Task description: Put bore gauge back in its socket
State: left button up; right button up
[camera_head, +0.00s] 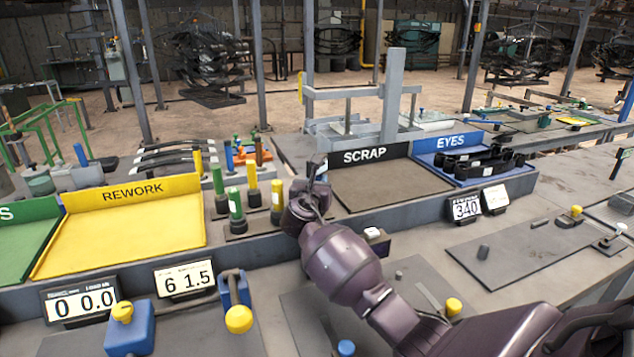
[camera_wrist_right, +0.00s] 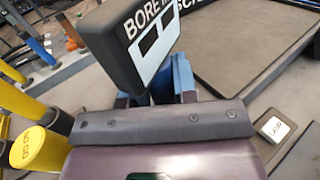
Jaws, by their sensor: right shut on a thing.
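My right gripper (camera_head: 308,195) is beside the block of green and yellow plugs, in front of the black SCRAP tray. Its blue fingers (camera_wrist_right: 172,82) show in the right wrist view, shut on the bore gauge (camera_wrist_right: 125,30). In the head view my gripper largely hides the gauge. I cannot make out its socket. My left gripper is not in view.
Green plugs (camera_head: 236,205) and yellow plugs stand close left of my right gripper. The yellow REWORK tray (camera_head: 125,235) is further left. The SCRAP tray (camera_head: 385,188) is empty. The blue EYES tray (camera_head: 462,142) holds black parts. A small white-topped button (camera_wrist_right: 272,130) is near.

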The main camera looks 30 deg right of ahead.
jog(key=shift+f, duration=0.2)
dwell(0.3)
jog(key=o, duration=1.8)
